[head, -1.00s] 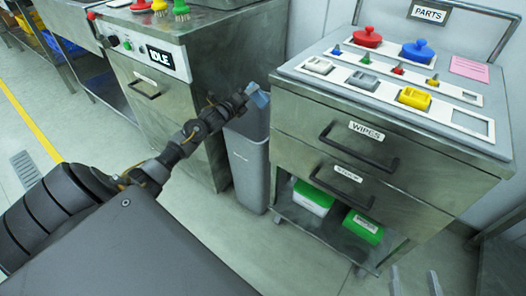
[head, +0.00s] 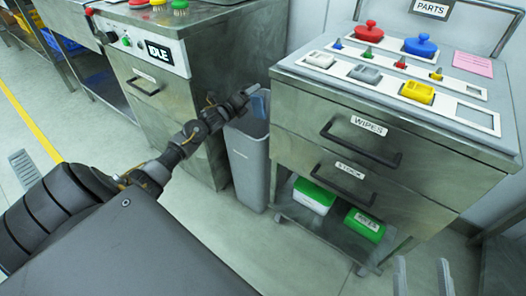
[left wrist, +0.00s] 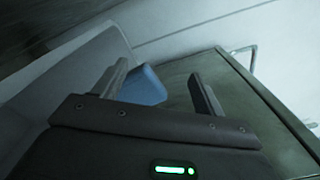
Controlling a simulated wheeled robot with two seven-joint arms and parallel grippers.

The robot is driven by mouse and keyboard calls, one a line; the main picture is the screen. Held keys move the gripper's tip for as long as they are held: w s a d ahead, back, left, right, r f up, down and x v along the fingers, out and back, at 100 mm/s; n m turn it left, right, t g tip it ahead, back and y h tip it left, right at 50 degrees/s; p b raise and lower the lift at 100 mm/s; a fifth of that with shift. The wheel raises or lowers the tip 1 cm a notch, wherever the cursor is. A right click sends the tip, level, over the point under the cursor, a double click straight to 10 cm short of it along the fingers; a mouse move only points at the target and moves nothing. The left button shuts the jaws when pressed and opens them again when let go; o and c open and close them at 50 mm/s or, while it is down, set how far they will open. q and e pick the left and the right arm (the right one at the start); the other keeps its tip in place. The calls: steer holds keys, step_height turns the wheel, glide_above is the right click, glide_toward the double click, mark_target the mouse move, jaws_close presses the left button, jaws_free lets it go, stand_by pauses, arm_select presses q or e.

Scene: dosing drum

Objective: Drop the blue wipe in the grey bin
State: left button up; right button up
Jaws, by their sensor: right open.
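The blue wipe (head: 264,101) shows at the mouth of the grey bin (head: 247,168), just beyond my left gripper (head: 250,93). The bin stands on the floor between the two steel cabinets. In the left wrist view, the fingers of my left gripper (left wrist: 160,75) are spread apart. The wipe (left wrist: 147,87) appears beyond and between them, with clear space towards the right finger. I cannot tell whether it rests on anything; its lower part is hidden. My right gripper (head: 422,272) is open and empty at the bottom right, over the floor.
The cabinet on the right has drawers marked WIPES (head: 368,126) and STOCK (head: 349,170), with a parts tray (head: 340,62) on top. Green boxes (head: 364,225) sit on its lower shelf. The cabinet on the left carries an IDLE display (head: 158,52). The floor ahead is open.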

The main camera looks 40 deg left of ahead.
arm_select(q)
steer(key=shift+o, duration=0.4)
steer(key=shift+s, duration=0.1)
steer(key=s+p, duration=0.2)
steer(key=s, duration=0.8)
steer(key=shift+s, duration=0.35)
arm_select(e)
step_height(320, 180, down, 6)
steer(key=w+d+m+g+h, duration=0.1)
steer(key=d+g+h, duration=0.1)
steer(key=g+h, duration=0.1)
steer(key=shift+w+d+f+h, duration=0.25)
steer(key=shift+h, duration=0.35)
